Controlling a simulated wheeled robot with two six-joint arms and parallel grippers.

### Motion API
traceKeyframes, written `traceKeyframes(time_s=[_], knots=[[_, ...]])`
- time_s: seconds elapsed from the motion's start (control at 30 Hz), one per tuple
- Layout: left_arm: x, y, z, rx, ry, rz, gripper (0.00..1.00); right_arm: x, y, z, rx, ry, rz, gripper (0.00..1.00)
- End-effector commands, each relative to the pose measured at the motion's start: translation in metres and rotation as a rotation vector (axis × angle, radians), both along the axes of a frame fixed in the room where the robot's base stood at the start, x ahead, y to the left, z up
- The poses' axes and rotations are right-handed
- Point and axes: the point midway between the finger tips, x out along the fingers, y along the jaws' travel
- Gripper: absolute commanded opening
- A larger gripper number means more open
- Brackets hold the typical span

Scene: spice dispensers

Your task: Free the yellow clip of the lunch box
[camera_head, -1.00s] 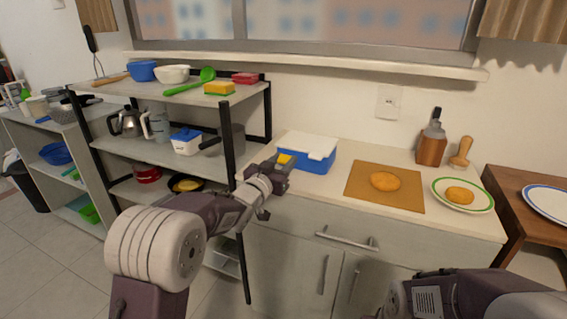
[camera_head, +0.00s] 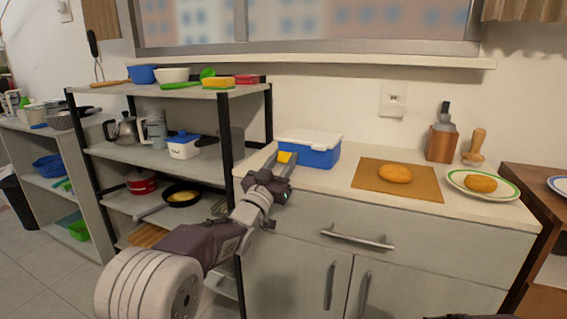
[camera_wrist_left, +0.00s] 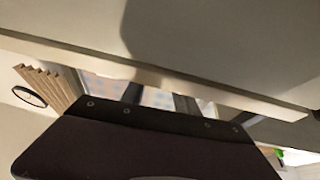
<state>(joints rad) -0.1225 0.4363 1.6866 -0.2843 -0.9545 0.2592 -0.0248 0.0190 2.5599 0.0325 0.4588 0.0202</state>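The blue lunch box (camera_head: 322,159) with a white lid stands at the left end of the countertop, against the shelf side. Its yellow clip (camera_head: 285,157) shows on the near left face. My left gripper (camera_head: 281,169) is just in front of the clip, its fingers pointing at the box. I cannot tell whether it touches the clip or how far its fingers are apart. The left wrist view shows a dark part of my own arm below a pale edge, with neither box nor clip visible.
A cutting board (camera_head: 364,184) with a bread roll (camera_head: 395,173) lies right of the box. A plate (camera_head: 499,190) with another roll is farther right. A shelf rack (camera_head: 229,130) with pans and bowls stands close on the left. The cabinet front (camera_head: 300,262) is below my gripper.

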Motion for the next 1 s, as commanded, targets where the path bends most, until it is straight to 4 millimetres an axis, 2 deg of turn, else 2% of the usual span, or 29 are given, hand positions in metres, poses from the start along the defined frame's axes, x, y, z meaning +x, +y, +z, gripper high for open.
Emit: traceKeyframes(time_s=[0.03, 0.07, 0.1, 0.37, 0.47, 0.7, 0.83, 1.0], knots=[[0.0, 0.0, -0.001, 0.001, 0.002, 0.0, 0.47, 0.0, 0.0, 0.0, 0.0, 0.0, 0.0, 0.36], [0.0, 0.0, -0.001, 0.001, 0.002, 0.0, 0.56, 0.0, 0.0, 0.0, 0.0, 0.0, 0.0, 0.36], [0.0, 0.0, -0.001, 0.001, 0.002, 0.0, 0.58, 0.0, 0.0, 0.0, 0.0, 0.0, 0.0, 0.36], [0.0, 0.0, -0.001, 0.0, 0.001, 0.0, 0.58, 0.0, 0.0, -0.001, 0.0, 0.0, 0.0, 0.36], [-0.005, 0.002, -0.005, -0.001, -0.001, 0.001, 0.58, 0.0, 0.0, -0.008, 0.0, 0.0, 0.0, 0.36], [-0.041, 0.016, -0.026, 0.0, -0.001, 0.001, 0.58, 0.0, 0.0, -0.049, 0.0, 0.0, 0.0, 0.36], [-0.061, 0.024, -0.032, 0.001, -0.002, 0.001, 0.58, 0.0, 0.0, -0.063, 0.0, 0.0, 0.0, 0.36], [-0.076, 0.03, -0.035, 0.0, 0.0, 0.001, 0.58, 0.0, 0.0, -0.071, 0.0, 0.0, 0.0, 0.36]])
